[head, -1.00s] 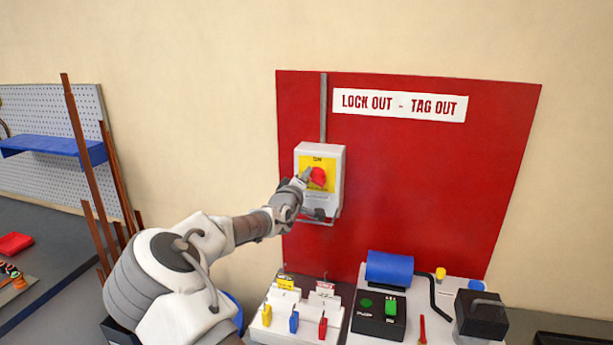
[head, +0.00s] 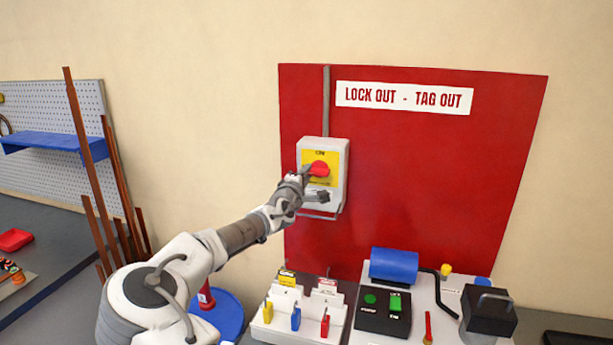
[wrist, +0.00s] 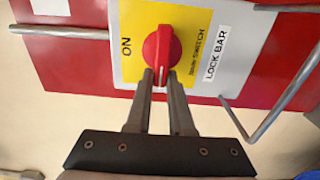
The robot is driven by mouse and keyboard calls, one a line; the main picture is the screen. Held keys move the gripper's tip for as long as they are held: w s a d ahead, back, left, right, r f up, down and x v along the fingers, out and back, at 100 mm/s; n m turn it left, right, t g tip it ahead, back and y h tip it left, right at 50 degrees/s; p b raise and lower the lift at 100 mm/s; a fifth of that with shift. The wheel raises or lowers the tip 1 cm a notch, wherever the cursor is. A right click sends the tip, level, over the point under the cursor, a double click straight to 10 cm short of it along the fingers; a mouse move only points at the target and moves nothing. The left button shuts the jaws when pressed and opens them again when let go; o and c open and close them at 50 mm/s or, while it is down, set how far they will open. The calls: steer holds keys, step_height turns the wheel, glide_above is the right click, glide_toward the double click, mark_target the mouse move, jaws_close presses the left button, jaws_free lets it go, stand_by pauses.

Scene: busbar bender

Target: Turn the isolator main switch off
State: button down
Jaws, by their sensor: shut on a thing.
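The isolator main switch is a light grey box (head: 337,158) with a yellow plate on the red board. Its red rotary knob (head: 320,169) is also in the wrist view (wrist: 161,45). There the knob's bar lies crosswise to the direction of the "ON" label, its white mark towards my fingers. My gripper (wrist: 160,78) is shut on the end of the knob's bar, one finger on each side. In the head view my gripper (head: 307,173) reaches the knob from the lower left and covers part of the yellow plate.
A bent metal lock bar (wrist: 270,118) sticks out beside the "LOCK BAR" label, close to my fingers. Below stand a white block with coloured levers (head: 280,325), a black push-button box (head: 375,322) and a blue cylinder (head: 394,265). Copper-coloured bars (head: 86,170) lean at left.

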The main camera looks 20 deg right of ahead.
steer(key=c, duration=0.8)
jaws_free()
steer(key=shift+s, duration=0.1)
steer(key=b+v, duration=0.2)
steer(key=v, duration=1.5)
steer(key=shift+a+b, duration=0.2)
steer(key=shift+b, duration=0.2)
steer(key=shift+s, duration=0.1)
